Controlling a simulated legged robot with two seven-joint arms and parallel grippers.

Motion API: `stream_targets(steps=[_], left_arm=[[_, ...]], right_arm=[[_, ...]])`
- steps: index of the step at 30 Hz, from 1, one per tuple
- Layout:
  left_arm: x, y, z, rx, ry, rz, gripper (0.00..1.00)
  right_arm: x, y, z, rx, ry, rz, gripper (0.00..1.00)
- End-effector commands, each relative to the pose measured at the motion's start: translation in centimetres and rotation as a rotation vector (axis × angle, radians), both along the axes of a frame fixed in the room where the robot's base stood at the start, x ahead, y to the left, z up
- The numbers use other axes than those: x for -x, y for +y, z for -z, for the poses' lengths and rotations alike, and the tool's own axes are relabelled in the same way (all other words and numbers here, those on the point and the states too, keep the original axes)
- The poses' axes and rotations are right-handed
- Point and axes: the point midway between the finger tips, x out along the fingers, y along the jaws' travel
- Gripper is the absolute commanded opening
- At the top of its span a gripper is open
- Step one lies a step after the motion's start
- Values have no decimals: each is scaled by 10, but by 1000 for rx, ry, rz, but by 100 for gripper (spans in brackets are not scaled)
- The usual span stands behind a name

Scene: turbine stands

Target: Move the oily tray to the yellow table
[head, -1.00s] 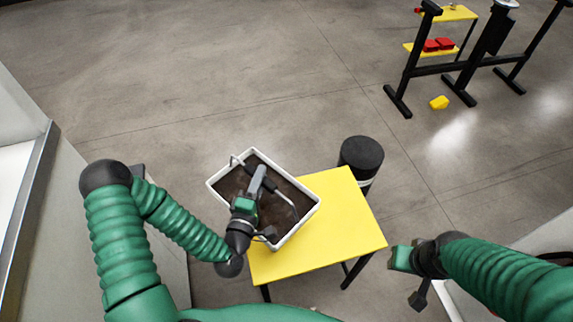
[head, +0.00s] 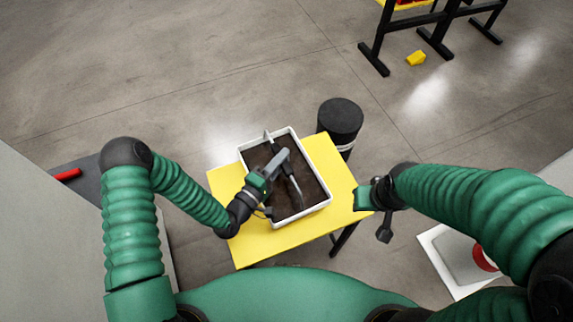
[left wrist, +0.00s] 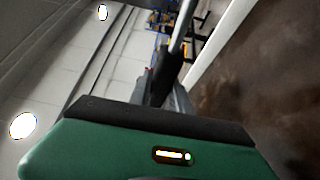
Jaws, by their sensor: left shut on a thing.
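The oily tray (head: 322,208) is a white-rimmed box with a dark brown, stained inside and a grey bar handle across it. In the head view it is over the yellow table (head: 250,246), near the middle of the top. I cannot tell whether its base touches the table. My left gripper (head: 279,160) is shut on the tray's handle. The left wrist view shows the green gripper body close up, with the tray's brown inside (left wrist: 265,85) at right. My right gripper (head: 374,216) is empty at the table's right side; its jaw opening is unclear.
A black drum (head: 340,118) stands just behind the table. A white tray (head: 452,262) with a red item (head: 484,258) lies at lower right. A black stand (head: 420,35) and a yellow block (head: 416,58) are farther back. Open floor lies between.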

Motion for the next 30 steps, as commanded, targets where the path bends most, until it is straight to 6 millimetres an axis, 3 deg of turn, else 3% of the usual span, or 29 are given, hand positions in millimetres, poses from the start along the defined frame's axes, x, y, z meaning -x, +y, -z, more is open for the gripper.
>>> stream_targets(steps=[4,11,24,30], left_arm=[[3,-13,9,-4,-1,46,0],[3,-15,23,-6,0,53,0],[3,-14,89,-6,0,50,0],[3,-14,93,-5,0,50,0]], right_arm=[[0,0,5,0,0,0,36],[0,0,16,0,0,0,36],[0,0,69,0,0,0,36],[0,0,73,0,0,0,36]])
